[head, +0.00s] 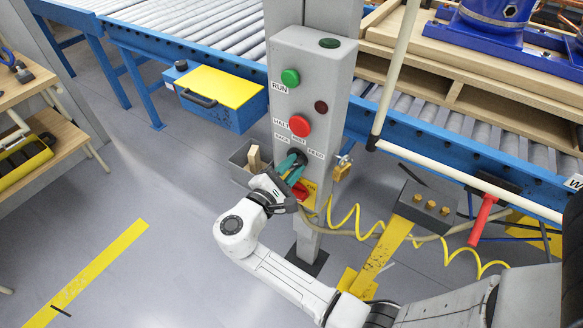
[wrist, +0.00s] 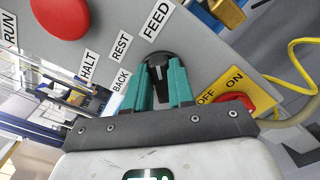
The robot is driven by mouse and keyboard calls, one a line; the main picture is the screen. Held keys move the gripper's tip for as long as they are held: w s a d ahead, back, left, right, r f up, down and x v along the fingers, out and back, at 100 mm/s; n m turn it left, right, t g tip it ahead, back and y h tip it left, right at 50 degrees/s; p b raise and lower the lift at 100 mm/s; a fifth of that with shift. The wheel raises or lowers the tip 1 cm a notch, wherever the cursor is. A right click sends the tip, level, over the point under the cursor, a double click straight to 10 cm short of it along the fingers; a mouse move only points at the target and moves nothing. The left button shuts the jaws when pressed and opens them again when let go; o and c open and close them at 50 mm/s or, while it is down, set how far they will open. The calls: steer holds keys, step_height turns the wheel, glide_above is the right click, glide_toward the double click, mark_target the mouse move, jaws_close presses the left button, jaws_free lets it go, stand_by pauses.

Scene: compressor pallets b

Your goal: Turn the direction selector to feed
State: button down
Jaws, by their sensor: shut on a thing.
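The direction selector (wrist: 157,60) is a black round knob with a white mark, on the grey control panel (head: 284,57) below the red button. In the wrist view, the mark points up the picture, toward the FEED label (wrist: 157,21). The REST label (wrist: 120,47) and BACK label (wrist: 121,82) lie to the left of it. My gripper (wrist: 160,82) has teal fingers on both sides of the knob and is shut on it. In the head view, my gripper (head: 288,164) reaches the panel's lower part and partly hides the knob.
A red HALT button (head: 299,126) and green RUN button (head: 290,78) sit above. A red OFF/ON switch on a yellow plate (wrist: 259,98) is close beside my fingers. Open floor lies left.

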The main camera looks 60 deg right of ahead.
steer(key=c, duration=1)
jaws_free()
steer(key=shift+o, duration=0.2)
steer(key=a+b, duration=0.1)
steer(key=a, duration=1)
steer(key=shift+s+b, duration=0.2)
steer(key=shift+b, duration=0.2)
steer(key=shift+d, duration=0.1)
